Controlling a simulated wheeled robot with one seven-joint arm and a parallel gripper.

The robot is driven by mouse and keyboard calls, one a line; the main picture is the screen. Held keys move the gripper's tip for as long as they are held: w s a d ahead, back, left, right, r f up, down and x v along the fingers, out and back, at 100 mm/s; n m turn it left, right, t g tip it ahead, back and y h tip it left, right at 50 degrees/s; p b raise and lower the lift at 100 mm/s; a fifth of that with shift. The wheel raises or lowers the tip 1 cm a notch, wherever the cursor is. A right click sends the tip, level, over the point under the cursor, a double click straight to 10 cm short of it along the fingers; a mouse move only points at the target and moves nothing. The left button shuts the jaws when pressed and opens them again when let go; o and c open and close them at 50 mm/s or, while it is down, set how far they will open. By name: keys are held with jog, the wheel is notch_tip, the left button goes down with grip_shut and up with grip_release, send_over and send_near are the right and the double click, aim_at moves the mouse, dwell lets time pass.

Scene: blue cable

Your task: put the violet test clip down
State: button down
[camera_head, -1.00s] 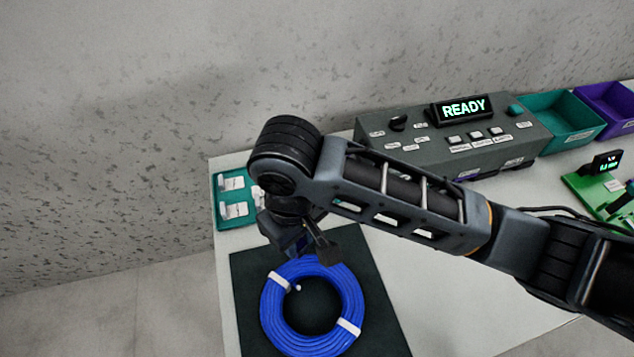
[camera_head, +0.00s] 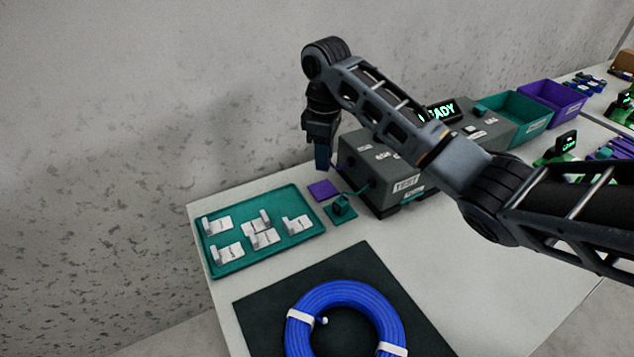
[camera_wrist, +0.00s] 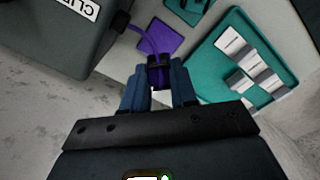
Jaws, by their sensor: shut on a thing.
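My gripper (camera_head: 322,158) is at the left end of the grey tester, above and close to a violet square pad (camera_head: 323,189). In the wrist view my gripper (camera_wrist: 160,86) has its two blue fingers shut on the violet test clip (camera_wrist: 160,71), a small dark and violet piece. A violet lead runs from near the clip up and left toward the tester. The violet pad (camera_wrist: 163,38) lies just beyond the clip. I cannot tell whether the clip touches the pad. The fingers hide part of the clip.
The grey tester (camera_head: 405,166) stands right of my gripper. A teal clip (camera_head: 342,203) sits on a teal pad beside the violet pad. A teal tray (camera_head: 275,262) with several white tagged pieces lies in front. A blue cable coil (camera_head: 345,288) rests on a dark mat.

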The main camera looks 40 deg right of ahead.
jog(key=shift+f, duration=3.35)
jog(key=shift+f, duration=0.1)
jog(key=c, duration=0.9)
grip_release()
notch_tip(320, 180, up, 12)
jog(key=shift+r+p, duration=0.15)
jog(key=shift+p, duration=0.25)
